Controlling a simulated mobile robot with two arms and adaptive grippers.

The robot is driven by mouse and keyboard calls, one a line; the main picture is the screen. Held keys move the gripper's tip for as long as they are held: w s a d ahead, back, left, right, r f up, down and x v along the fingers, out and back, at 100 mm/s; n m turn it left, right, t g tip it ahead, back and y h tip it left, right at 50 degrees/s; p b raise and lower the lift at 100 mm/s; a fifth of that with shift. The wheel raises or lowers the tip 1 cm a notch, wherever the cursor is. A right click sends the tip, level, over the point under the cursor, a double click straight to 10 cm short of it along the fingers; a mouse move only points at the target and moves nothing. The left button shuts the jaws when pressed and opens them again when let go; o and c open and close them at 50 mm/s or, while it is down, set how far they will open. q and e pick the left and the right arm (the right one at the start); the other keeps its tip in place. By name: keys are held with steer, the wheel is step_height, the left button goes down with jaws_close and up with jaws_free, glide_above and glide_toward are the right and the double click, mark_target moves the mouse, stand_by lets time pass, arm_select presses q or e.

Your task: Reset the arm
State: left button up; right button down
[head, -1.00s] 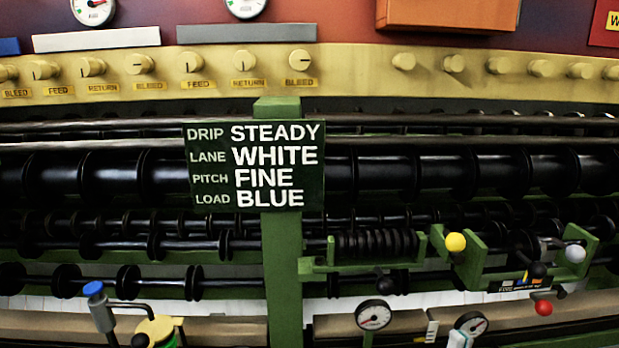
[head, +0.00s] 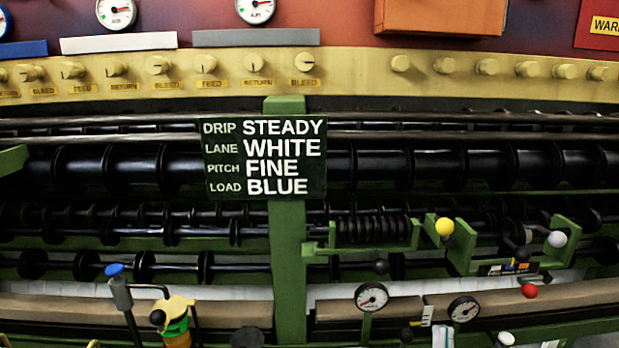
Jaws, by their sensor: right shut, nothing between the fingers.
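The task names an arm, and I cannot make out either of my arms in the head view. No gripper fingers show clearly. The bottom edge cuts off several small shapes, including a dark rounded one (head: 247,338) and a white one (head: 442,336), and I cannot tell what they are. A green post (head: 289,265) stands before a machine with black rollers (head: 420,171). Its dark sign (head: 265,158) reads DRIP STEADY, LANE WHITE, PITCH FINE, LOAD BLUE.
A green bracket with a black coil (head: 372,230) and yellow (head: 444,226), grey (head: 557,239) and red (head: 529,291) knobs is right of the post. Gauges (head: 371,297) and a blue-topped lever (head: 115,270) stand low in front. A cream panel (head: 350,62) with knobs runs behind.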

steer(key=a+f+n+g+y, duration=0.1)
steer(key=f+g, duration=0.3)
steer(key=f, duration=0.1)
steer(key=s+a+f+n+g+y, duration=0.1)
steer(key=f+n+g+y, duration=0.1)
steer(key=f+g, duration=0.3)
steer(key=s+f+n+g+y, duration=0.1)
steer(key=f+n+g+y, duration=0.1)
steer(key=f+g, duration=0.3)
steer(key=shift+s+a+f, duration=0.1)
steer(key=shift+a+f, duration=0.1)
steer(key=shift+f, duration=0.35)
steer(key=shift+a+f, duration=0.2)
steer(key=shift+f, duration=0.35)
steer(key=s+d+f+g+h, duration=0.1)
steer(key=s+f+g, duration=0.35)
steer(key=s, duration=0.45)
steer(key=s+d+f+g, duration=0.1)
steer(key=s+f+g, duration=0.2)
steer(key=s+g, duration=0.5)
steer(key=s+f+n, duration=0.1)
steer(key=s+f, duration=0.2)
steer(key=f, duration=2.3)
arm_select(q)
steer(key=shift+s, duration=0.35)
arm_select(e)
steer(key=s+d+f, duration=0.3)
steer(key=s+f, duration=1.3)
steer(key=s, duration=0.1)
steer(key=shift+f+h, duration=0.3)
